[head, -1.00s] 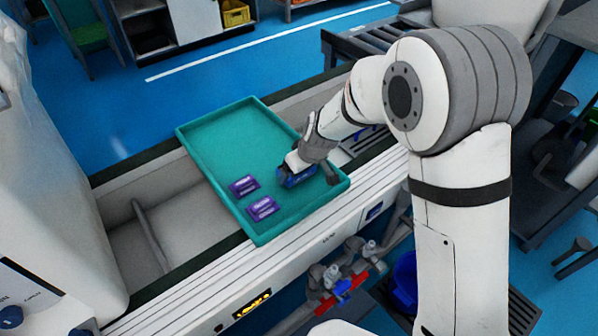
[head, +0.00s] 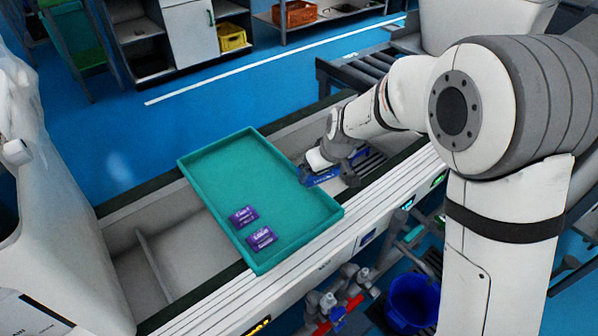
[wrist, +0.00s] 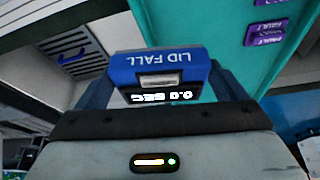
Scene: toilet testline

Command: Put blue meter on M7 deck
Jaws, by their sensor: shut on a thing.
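The blue meter (wrist: 160,68) is between the fingers of my gripper (wrist: 160,90) in the wrist view. Its face reads "LID FALL" and "0.0 SEC", upside down. In the head view my gripper (head: 330,172) is shut on the meter (head: 318,179), just off the right edge of the teal tray (head: 228,166). A dark slatted deck (head: 372,166) lies just right of my gripper, partly hidden by it. No M7 label can be read. In the wrist view a slatted panel with a blue item (wrist: 72,58) shows at the upper left.
Two purple "FAULT" blocks, one behind (head: 243,216) and one in front (head: 262,238), lie in the tray. The tray rests across a grey trough (head: 165,235) with raised rails. A blue bucket (head: 412,300) and red-handled valves (head: 335,308) are below the front rail.

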